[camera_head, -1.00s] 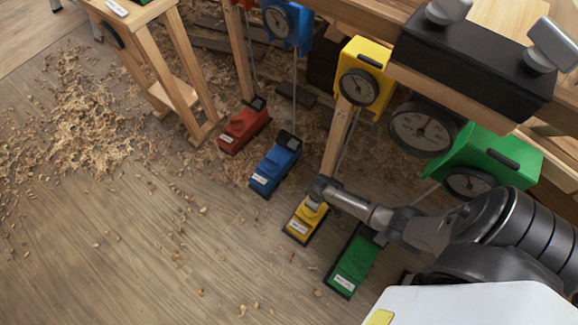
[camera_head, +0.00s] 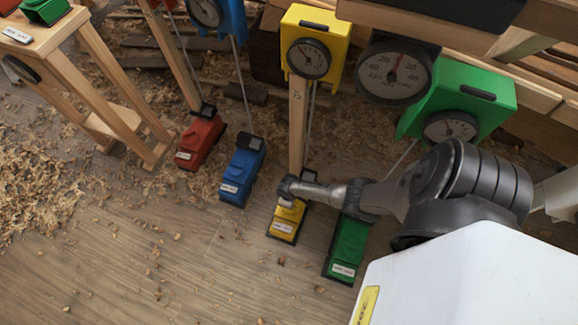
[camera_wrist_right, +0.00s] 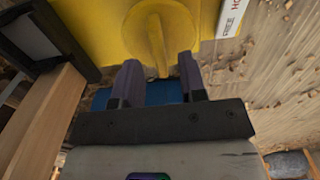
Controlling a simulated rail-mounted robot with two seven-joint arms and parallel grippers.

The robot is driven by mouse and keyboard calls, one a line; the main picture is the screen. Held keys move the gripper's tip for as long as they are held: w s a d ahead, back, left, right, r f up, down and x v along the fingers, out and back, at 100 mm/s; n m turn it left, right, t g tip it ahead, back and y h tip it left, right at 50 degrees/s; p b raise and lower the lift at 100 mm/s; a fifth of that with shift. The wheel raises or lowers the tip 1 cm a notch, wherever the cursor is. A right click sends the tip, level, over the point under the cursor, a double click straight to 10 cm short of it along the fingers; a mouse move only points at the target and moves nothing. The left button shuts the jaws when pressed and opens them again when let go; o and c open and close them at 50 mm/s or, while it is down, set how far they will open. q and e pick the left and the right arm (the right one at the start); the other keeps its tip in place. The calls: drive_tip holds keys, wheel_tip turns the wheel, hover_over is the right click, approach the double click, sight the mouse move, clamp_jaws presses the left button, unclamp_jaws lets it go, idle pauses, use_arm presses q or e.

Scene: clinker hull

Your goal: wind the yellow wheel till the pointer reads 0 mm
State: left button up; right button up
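The yellow floor unit (camera_head: 284,226) stands between the blue and green ones. In the right wrist view its yellow wheel (camera_wrist_right: 147,28) has a raised fin that points between my right gripper's fingers (camera_wrist_right: 160,78). The fingers are apart, with a gap on each side of the fin. In the head view my right gripper (camera_head: 288,204) is over the yellow unit, mostly hidden by its wrist. A yellow housing (camera_head: 330,28) above carries a small dial (camera_head: 308,58), too small to read. My left gripper is out of view.
Red (camera_head: 200,138), blue (camera_head: 240,172) and green (camera_head: 348,248) floor units stand alongside. A large gauge (camera_head: 395,72) has a red needle near the top of its scale. A wooden stand (camera_head: 95,75) is at left. Shavings litter the floor; the front floor is mostly clear.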

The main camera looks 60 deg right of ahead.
drive_tip(key=shift+f+b, duration=0.75)
drive_tip(key=shift+f, duration=0.55)
drive_tip(key=shift+c, duration=0.4)
clamp_jaws()
